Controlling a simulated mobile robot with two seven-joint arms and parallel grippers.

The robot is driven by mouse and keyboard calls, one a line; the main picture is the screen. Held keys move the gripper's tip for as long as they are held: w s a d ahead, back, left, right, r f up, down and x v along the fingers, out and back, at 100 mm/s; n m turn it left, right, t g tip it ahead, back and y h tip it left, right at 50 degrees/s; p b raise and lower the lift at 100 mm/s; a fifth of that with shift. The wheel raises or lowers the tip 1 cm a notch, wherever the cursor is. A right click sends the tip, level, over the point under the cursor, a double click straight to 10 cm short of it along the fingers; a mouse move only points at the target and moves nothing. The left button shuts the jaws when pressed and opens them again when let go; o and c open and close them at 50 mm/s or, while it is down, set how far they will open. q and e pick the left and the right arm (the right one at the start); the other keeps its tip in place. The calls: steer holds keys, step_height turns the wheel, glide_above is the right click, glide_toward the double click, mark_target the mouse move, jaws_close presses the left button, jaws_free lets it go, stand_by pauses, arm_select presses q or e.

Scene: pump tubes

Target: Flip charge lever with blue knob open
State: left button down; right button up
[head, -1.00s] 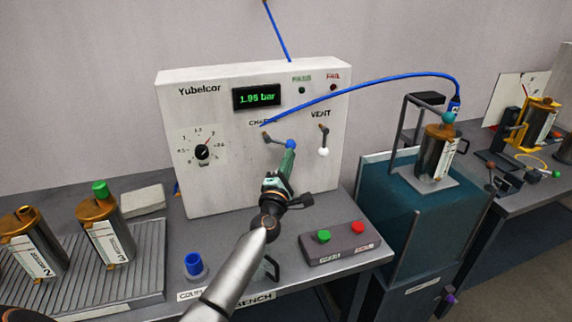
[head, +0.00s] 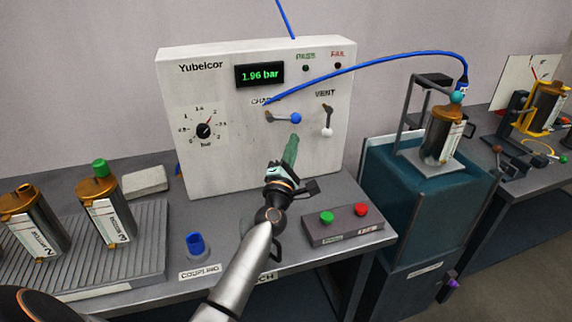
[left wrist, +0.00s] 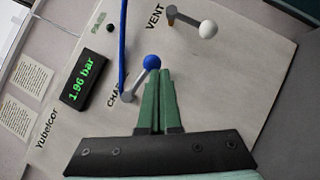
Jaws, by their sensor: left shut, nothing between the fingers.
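The charge lever is a grey arm with a blue knob (head: 295,118) on the white Yubelcor panel (head: 225,160). It points right and lies about level in the head view. In the left wrist view the blue knob (left wrist: 152,62) sits just beyond the fingertips. My left gripper (head: 293,139) has its green fingers shut and empty. Its tips are below the knob in the head view, with a small visible gap. In the left wrist view the fingers (left wrist: 158,72) are side by side; contact with the knob cannot be told. My right gripper is not in view.
The vent lever with a white knob (head: 327,132) hangs down to the right. A blue hose (head: 370,62) runs from the panel to a canister (head: 440,135). A button box (head: 348,224) and a blue coupling (head: 195,244) are on the bench. The display (head: 260,75) reads 1.96 bar.

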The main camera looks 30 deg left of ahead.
arm_select(q)
steer(key=v, duration=0.9)
steer(key=shift+r, duration=0.1)
